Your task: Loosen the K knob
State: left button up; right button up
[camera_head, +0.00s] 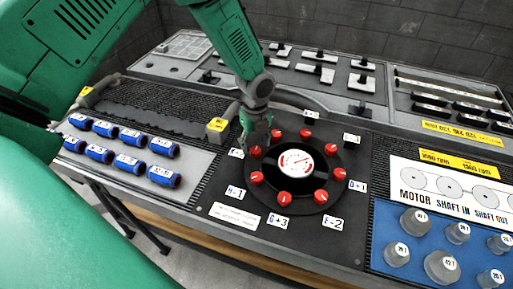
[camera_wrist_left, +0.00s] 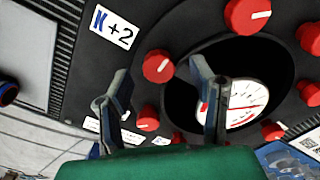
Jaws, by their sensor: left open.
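The round black dial panel (camera_head: 318,190) carries a ring of red knobs around a white gauge (camera_head: 296,162). The K label reads "K +2" in the left wrist view (camera_wrist_left: 113,26). The red knob nearest it (camera_wrist_left: 158,66) has a white pointer line; in the head view it is the knob (camera_head: 255,152) at the panel's upper left. My left gripper (camera_head: 258,135) is over that side of the panel, pointing down. In the wrist view its open fingers (camera_wrist_left: 160,98) lie either side of the knob, apart from it as far as I can tell. My right gripper does not show.
Blue cylinders (camera_head: 130,137) lie in rows on a tray at the left. Other red knobs (camera_wrist_left: 247,15) crowd close around the fingers.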

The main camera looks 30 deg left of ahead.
pick_arm(q)
jog(key=shift+f, duration=1.2)
jog(key=c, duration=1.1)
jog(key=shift+c, duration=0.2)
